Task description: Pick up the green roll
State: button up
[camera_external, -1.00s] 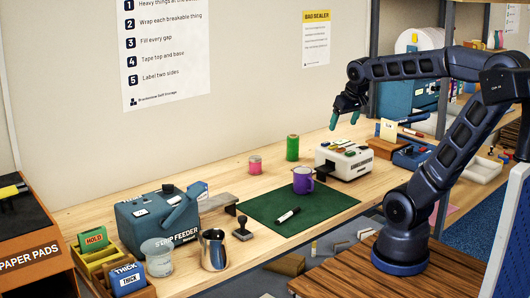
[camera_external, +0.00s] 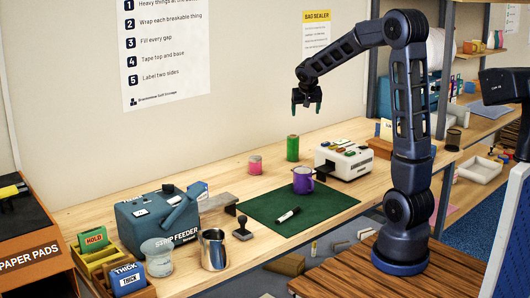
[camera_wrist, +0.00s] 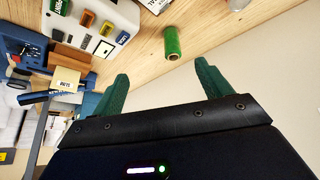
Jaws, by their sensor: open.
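In the wrist view the green roll (camera_wrist: 172,43) shows beyond the fingertips, between the two spread green fingers of my gripper (camera_wrist: 165,80). The gripper is apart from the roll.
A purple mug (camera_external: 303,181) and a marker (camera_external: 288,215) are on a green mat (camera_external: 335,202) in front. Bare table surrounds the roll.

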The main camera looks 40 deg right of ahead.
aim_at(292, 137)
jog(key=w+d+f, duration=0.2)
jog(key=w+f, duration=0.2)
jog(key=w, duration=0.1)
jog(key=w+d+f+m, duration=0.1)
jog(key=w+d+f, duration=0.2)
jog(key=w+f, duration=0.2)
jog(key=w+d+f+m, duration=0.1)
jog(key=w+d+f, duration=0.2)
jog(key=w+f, duration=0.2)
jog(key=shift+w+f+h, duration=0.25)
jog(key=shift+w+h, duration=0.05)
jog(key=shift+w, duration=0.1)
jog(key=x, duration=0.5)
jog(key=shift+d+f, duration=0.1)
jog(key=shift+f, duration=0.1)
jog(key=shift+x, duration=2.55)
jog(key=shift+s+f, duration=0.1)
jog(key=shift+s, duration=0.05)
jog(key=c, duration=1.2)
